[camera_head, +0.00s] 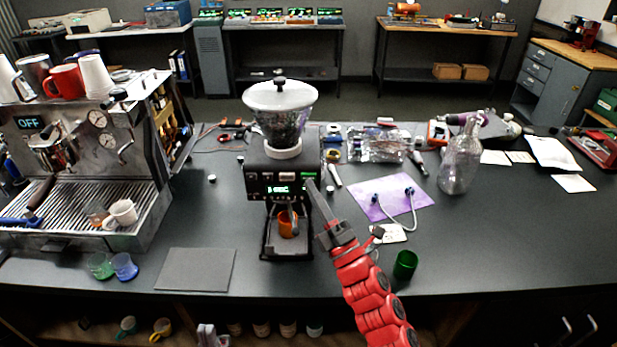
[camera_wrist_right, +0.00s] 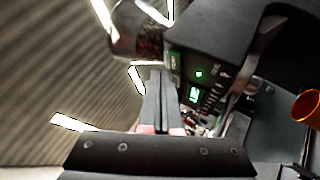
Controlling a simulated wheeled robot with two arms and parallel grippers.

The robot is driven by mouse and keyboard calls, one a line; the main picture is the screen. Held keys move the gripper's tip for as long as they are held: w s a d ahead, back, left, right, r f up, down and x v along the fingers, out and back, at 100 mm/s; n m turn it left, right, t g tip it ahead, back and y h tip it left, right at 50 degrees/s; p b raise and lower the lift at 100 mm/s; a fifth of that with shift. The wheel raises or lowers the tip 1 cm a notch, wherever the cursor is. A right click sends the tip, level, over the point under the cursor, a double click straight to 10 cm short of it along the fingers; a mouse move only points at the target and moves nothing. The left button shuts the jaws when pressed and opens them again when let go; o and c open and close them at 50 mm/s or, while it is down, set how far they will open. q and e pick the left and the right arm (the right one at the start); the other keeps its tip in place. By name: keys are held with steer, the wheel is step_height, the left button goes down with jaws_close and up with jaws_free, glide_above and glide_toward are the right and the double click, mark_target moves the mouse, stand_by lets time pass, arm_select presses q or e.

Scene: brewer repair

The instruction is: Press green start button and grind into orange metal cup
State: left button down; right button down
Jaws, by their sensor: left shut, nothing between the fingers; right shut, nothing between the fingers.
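The black coffee grinder (camera_head: 282,185) stands upright mid-table, with a clear-walled, white-lidded hopper on top. A lit green button (camera_head: 309,175) is at the right of its front panel; it also shows in the right wrist view (camera_wrist_right: 175,61). A small green display (camera_head: 278,189) is lit below. The orange metal cup (camera_head: 286,225) stands on the grinder's base under the spout; its rim shows in the right wrist view (camera_wrist_right: 306,106). My right gripper (camera_head: 312,186) is shut and empty, its tips close by the green button; I cannot tell whether they touch it. My left gripper is not in view.
An espresso machine (camera_head: 95,150) reading OFF stands at left. A dark green cup (camera_head: 405,264) stands right of my arm. A glass bottle (camera_head: 460,160) and a purple sheet (camera_head: 375,205) are further right. A grey mat (camera_head: 195,269) lies front left, bare.

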steer(key=shift+w+b, duration=0.45)
steer(key=shift+w, duration=0.35)
stand_by(0.6)
steer(key=shift+s+b, duration=0.15)
steer(key=shift+b, duration=0.15)
steer(key=shift+s, duration=0.65)
